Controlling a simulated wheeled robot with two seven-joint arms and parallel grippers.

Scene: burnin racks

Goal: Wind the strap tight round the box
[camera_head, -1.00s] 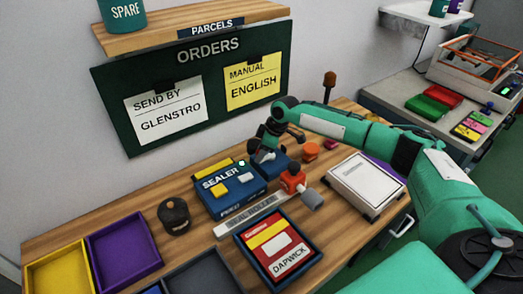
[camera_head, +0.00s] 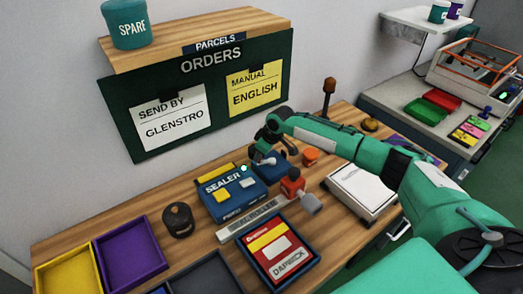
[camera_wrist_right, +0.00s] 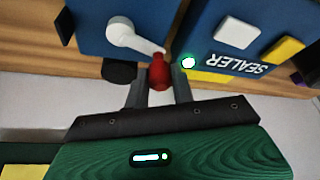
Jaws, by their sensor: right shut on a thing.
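My right gripper (camera_head: 260,152) reaches down to a small blue housing (camera_head: 271,171) beside the blue sealer (camera_head: 235,194). In the right wrist view its fingers (camera_wrist_right: 160,88) are shut on the red knob (camera_wrist_right: 158,72) at the end of a white crank (camera_wrist_right: 132,38), mounted on the blue housing (camera_wrist_right: 95,25). A flat red and yellow parcel box marked DAPWICK (camera_head: 272,246) lies in a dark blue frame (camera_head: 307,263) at the bench front. I cannot make out a strap round it. My left gripper is out of view.
An orange-and-grey roller tool (camera_head: 292,184) stands behind a long grey plate (camera_head: 240,228). A dark round object (camera_head: 177,220) sits left of the sealer. Purple (camera_head: 160,265) and yellow (camera_head: 45,275) trays are at the left, a white-topped case (camera_head: 362,187) at the right.

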